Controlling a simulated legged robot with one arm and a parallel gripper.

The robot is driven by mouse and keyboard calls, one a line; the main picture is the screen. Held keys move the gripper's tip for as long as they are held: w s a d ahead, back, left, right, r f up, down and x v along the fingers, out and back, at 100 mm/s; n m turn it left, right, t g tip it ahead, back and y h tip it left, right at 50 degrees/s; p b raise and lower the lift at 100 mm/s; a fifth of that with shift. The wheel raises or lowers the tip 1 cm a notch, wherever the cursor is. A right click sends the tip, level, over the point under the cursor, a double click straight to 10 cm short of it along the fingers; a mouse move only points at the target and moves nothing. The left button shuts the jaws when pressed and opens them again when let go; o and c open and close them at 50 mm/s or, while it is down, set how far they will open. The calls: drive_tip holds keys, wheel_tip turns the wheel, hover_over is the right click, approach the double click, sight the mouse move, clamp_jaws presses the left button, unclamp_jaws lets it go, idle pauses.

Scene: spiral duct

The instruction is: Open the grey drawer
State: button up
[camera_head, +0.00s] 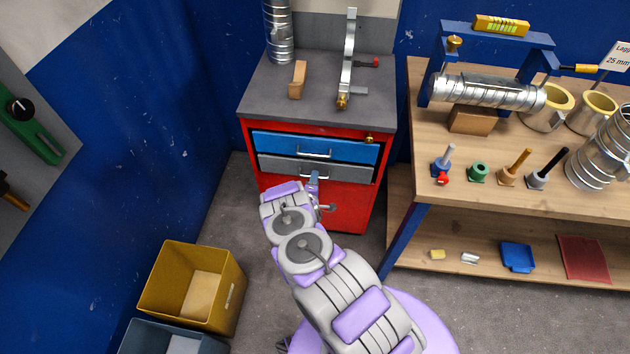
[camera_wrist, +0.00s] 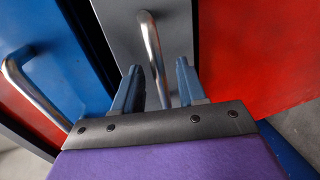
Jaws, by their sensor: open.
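The grey drawer (camera_head: 278,164) is the lower of two drawers in the red cabinet (camera_head: 345,205); it looks shut. In the wrist view the grey drawer front (camera_wrist: 117,28) fills the upper middle, with its metal bar handle (camera_wrist: 151,45). My gripper (camera_wrist: 158,68) is open, its two blue fingers on either side of the handle, which runs down between them. I cannot tell whether either finger touches it. In the head view my gripper (camera_head: 315,178) is at the drawer front and hides part of the handle.
The blue drawer (camera_head: 315,147) above is shut; its handle (camera_wrist: 35,85) shows left in the wrist view. A wooden workbench (camera_head: 395,215) stands close on the right. A yellow bin (camera_head: 235,310) is on the floor at left. Tools and a duct piece stand on the cabinet top.

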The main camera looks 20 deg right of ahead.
drive_tip(key=shift+w+a, duration=0.3)
drive_tip(key=shift+d+f, duration=0.1)
drive_tip(key=shift+d, duration=0.2)
drive_tip(key=shift+c, duration=0.6)
drive_tip(key=shift+d, duration=0.15)
drive_tip(key=shift+c, duration=1.4)
drive_tip(key=c, duration=0.3)
drive_tip(key=shift+a, duration=0.35)
clamp_jaws()
